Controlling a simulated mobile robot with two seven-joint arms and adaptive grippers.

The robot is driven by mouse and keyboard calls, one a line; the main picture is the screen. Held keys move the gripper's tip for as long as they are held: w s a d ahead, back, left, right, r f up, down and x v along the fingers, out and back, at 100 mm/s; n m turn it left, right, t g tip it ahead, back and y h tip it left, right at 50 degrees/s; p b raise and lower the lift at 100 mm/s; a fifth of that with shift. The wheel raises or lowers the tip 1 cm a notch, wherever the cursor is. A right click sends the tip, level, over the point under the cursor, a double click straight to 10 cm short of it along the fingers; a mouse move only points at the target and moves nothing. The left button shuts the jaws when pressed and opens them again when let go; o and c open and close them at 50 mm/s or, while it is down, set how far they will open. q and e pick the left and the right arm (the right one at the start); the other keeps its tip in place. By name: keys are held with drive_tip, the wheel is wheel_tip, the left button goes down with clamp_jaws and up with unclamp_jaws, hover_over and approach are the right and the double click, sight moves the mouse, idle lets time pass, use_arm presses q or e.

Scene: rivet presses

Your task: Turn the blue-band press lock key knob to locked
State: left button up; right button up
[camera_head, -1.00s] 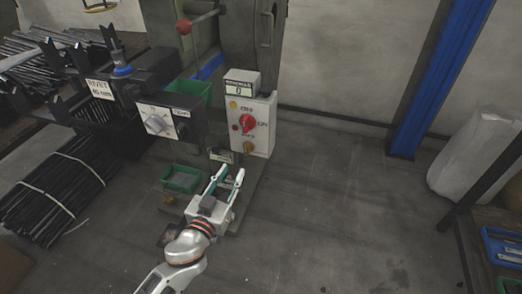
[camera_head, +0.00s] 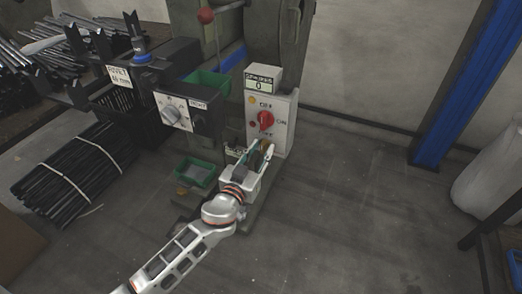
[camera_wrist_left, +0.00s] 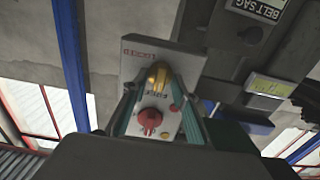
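The press (camera_head: 180,60) has a blue band (camera_head: 141,57) on its upright cylinder. Its light control panel (camera_head: 284,118) carries a red rotary knob (camera_head: 265,120) beside an ON label. In the left wrist view the panel (camera_wrist_left: 140,62) is upside down, with the red knob (camera_wrist_left: 150,119) and the yellow key knob (camera_wrist_left: 157,76). My left gripper (camera_head: 263,147) is at the panel's lower part, largely covering the key knob in the head view. Its fingers look open, their tips on either side of the key knob; contact is unclear. My right gripper is out of view.
A counter box (camera_head: 262,80) showing 0 tops the panel. A second box with a grey dial (camera_head: 171,115) is to the left. The floor right of the press is clear up to a blue post (camera_head: 455,95).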

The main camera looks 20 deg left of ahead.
use_arm(q)
clamp_jaws()
idle(0.3)
drive_tip(key=m, duration=0.3)
drive_tip(key=shift+d, duration=0.1)
drive_tip(key=m, duration=1)
drive_tip(key=shift+d+f+m, duration=0.1)
drive_tip(key=shift+f+m, duration=0.05)
drive_tip(key=shift+m, duration=2.25)
drive_tip(key=shift+f, duration=0.1)
